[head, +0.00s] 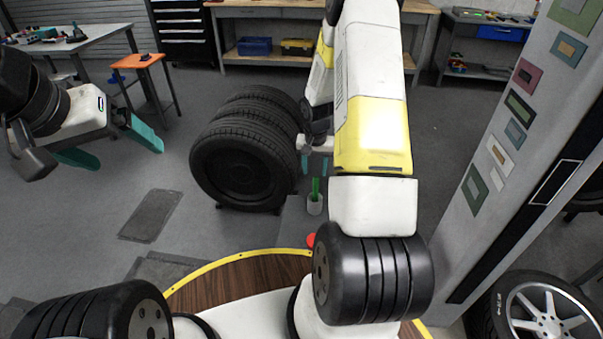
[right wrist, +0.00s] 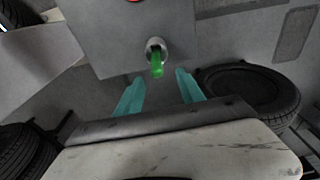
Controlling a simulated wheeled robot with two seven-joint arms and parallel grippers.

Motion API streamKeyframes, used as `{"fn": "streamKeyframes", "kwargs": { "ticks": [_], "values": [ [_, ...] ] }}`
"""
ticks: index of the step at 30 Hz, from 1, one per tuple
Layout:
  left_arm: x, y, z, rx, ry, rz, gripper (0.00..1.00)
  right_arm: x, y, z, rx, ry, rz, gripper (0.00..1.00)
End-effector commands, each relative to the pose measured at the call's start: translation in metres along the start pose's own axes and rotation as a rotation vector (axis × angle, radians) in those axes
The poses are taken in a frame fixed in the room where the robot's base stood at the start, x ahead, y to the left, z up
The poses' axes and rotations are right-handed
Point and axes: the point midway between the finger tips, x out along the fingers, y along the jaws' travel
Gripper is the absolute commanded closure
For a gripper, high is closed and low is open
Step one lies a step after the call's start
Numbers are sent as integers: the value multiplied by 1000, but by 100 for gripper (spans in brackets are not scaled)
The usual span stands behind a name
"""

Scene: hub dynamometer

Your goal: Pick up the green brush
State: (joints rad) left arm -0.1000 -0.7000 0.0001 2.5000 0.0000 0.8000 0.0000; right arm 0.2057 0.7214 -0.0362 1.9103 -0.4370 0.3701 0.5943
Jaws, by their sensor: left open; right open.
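The green brush (head: 316,186) stands in a small pale cup (head: 314,206) on a grey stand (head: 293,222). The right wrist view also shows the brush (right wrist: 157,66), poking out of the cup (right wrist: 151,46) toward the camera. My right gripper (head: 314,167) is open and empty, with teal fingers. In the right wrist view the brush shows between and just beyond its fingertips (right wrist: 159,80); the fingers do not appear to touch it. My left gripper (head: 127,158) is open and empty over the floor at the left, far from the brush.
A stack of black tyres (head: 240,160) stands just left of the cup. A red object (head: 310,240) lies near the stand's front. A grey pillar with coloured plates (head: 520,105) rises at the right, and a wheel (head: 540,305) stands below it. Floor at the left is mostly clear.

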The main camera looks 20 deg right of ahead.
Motion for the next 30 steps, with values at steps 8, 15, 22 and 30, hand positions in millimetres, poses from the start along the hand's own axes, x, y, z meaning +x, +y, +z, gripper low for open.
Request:
{"fn": "streamKeyframes", "kwargs": {
  "ticks": [8,15,22,30],
  "values": [
    [0,0,0,0,0,0,11,38,4,3,13,-16,6,55],
    [0,0,0,0,0,0,11,67,5,2,12,-17,6,55],
    [0,0,0,0,0,0,11,97,6,1,13,-16,6,55],
    [0,0,0,0,0,0,11,100,6,1,12,-14,6,55]
  ]
}}
